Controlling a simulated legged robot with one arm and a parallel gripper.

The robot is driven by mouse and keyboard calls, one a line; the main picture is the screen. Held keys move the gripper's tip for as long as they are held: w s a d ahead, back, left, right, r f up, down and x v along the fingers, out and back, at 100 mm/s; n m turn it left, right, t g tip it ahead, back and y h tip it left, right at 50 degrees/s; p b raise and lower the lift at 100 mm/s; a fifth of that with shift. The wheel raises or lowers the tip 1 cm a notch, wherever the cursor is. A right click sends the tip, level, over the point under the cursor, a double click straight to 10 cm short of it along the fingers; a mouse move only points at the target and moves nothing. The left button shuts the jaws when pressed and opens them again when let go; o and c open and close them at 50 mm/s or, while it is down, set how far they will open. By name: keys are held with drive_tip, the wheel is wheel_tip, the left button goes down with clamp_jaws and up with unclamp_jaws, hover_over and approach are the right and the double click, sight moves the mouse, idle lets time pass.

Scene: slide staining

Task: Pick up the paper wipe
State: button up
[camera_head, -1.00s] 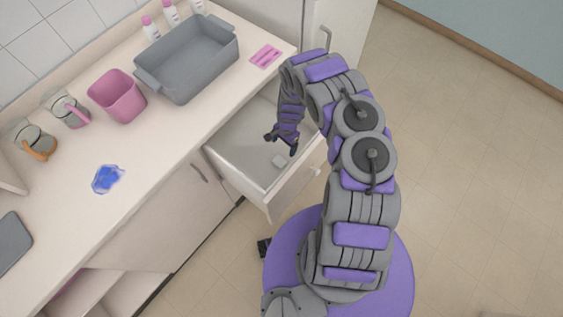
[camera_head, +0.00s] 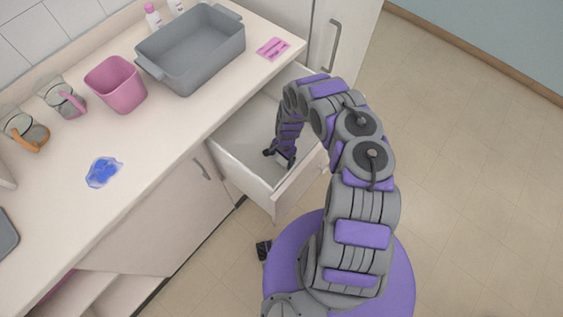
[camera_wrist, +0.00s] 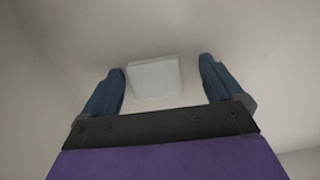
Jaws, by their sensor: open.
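The paper wipe (camera_wrist: 155,77) is a small, pale, square piece lying on the floor of the open drawer (camera_head: 243,151). In the wrist view it sits between the two blue fingers of my gripper (camera_wrist: 163,70), a little nearer the left finger, with clear gaps on both sides. In the head view my gripper (camera_head: 279,159) points down inside the drawer, and its fingers mostly hide the wipe. The gripper is open and holds nothing. I cannot tell how high the fingertips are above the drawer floor.
The drawer walls surround my gripper, with the front panel (camera_head: 300,183) close by. The drawer's left part is empty.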

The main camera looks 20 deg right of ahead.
drive_tip(key=shift+d, duration=1)
drive_tip(key=shift+c, duration=1.8)
drive_tip(key=shift+a, duration=0.75)
drive_tip(key=c, duration=0.6)
drive_tip(key=shift+c, duration=0.8)
drive_tip(key=shift+d+r, duration=0.15)
drive_tip(key=shift+d, duration=0.45)
wheel_tip(320, 180, up, 10)
drive_tip(key=p, duration=0.4)
drive_tip(key=shift+p, duration=0.35)
